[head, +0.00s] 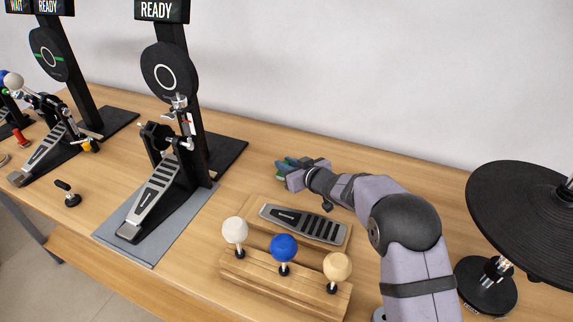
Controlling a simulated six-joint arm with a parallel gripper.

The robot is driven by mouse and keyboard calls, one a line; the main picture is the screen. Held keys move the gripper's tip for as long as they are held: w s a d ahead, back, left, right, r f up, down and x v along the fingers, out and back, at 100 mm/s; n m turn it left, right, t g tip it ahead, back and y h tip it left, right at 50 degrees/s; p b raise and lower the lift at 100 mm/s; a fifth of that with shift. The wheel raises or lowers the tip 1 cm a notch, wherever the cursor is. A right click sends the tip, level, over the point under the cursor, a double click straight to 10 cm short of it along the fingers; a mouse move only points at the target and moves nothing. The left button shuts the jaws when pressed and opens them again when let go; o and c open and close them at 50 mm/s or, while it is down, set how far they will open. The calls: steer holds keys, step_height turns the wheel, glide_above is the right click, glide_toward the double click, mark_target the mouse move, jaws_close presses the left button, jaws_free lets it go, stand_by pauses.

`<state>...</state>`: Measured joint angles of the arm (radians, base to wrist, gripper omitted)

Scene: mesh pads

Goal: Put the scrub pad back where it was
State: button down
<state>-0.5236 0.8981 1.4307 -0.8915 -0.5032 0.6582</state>
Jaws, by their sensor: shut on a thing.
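My gripper (287,173) is at the end of my grey arm, over the table behind the wooden block with the loose footboard. It is shut on a small green and bluish thing (283,162), which looks like the scrub pad. Only a little of the pad shows at the fingertips; the fingers hide the rest. I cannot tell whether it touches the table. No marked spot for the pad can be made out in this view.
A bass drum pedal (160,190) stands on a grey mat (112,233) at left. A wooden rack (262,274) holds white, blue and tan beaters in front. A loose footboard (304,224) lies behind it. A black cymbal (520,215) stands at right. The back table strip is mostly clear.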

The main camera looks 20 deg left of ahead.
steer(key=shift+f, duration=0.15)
steer(key=c, duration=1.6)
jaws_free()
steer(key=shift+d+r, duration=0.1)
steer(key=shift+r, duration=0.1)
steer(key=b+v, duration=0.1)
steer(key=v, duration=1.1)
steer(key=shift+b, duration=0.3)
